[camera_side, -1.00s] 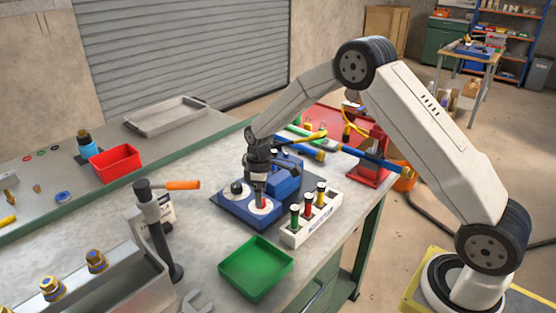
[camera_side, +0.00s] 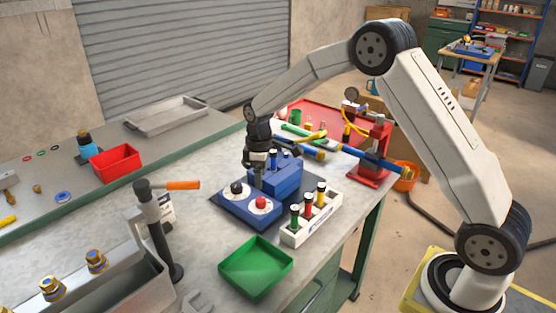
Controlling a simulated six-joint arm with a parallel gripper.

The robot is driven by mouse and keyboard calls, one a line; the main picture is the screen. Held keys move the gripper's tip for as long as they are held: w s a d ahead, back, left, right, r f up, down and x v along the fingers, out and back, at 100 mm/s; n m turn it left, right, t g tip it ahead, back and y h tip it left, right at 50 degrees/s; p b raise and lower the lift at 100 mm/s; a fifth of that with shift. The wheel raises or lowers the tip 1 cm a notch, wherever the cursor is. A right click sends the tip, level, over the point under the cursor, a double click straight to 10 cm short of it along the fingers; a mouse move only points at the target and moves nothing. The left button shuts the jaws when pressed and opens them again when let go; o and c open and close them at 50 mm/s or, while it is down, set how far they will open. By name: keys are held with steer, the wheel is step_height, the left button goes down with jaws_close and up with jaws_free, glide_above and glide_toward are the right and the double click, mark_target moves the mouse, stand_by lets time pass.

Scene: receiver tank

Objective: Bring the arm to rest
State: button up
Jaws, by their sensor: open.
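My gripper (camera_side: 257,180) is open and empty. It points down just above the back of the dark blue base plate (camera_side: 228,209), beside the blue block (camera_side: 285,180). Its fingertips are small in this view, and I cannot tell how close they are to the block. On the plate are two white discs, one with a black knob (camera_side: 237,188) and one with a red knob (camera_side: 261,203).
A white rack (camera_side: 311,220) with green, red and yellow-topped pieces stands right of the plate. A green tray (camera_side: 256,268) lies in front. A post with an orange handle (camera_side: 183,185) stands left. A red stand (camera_side: 374,150) is behind right.

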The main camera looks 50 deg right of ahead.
steer(key=shift+s+a+r, duration=0.15)
steer(key=shift+s+r, duration=0.1)
steer(key=shift+s, duration=0.3)
steer(key=s+a+r+m+t, duration=0.1)
steer(key=s+m, duration=0.2)
steer(key=s, duration=0.8)
steer(key=s+a+m+t, duration=0.1)
steer(key=s+a+m, duration=0.1)
steer(key=s, duration=0.8)
steer(key=shift+s+a+r+m+t, duration=0.25)
steer(key=shift+s+r+m+t, duration=0.15)
steer(key=shift+m, duration=0.5)
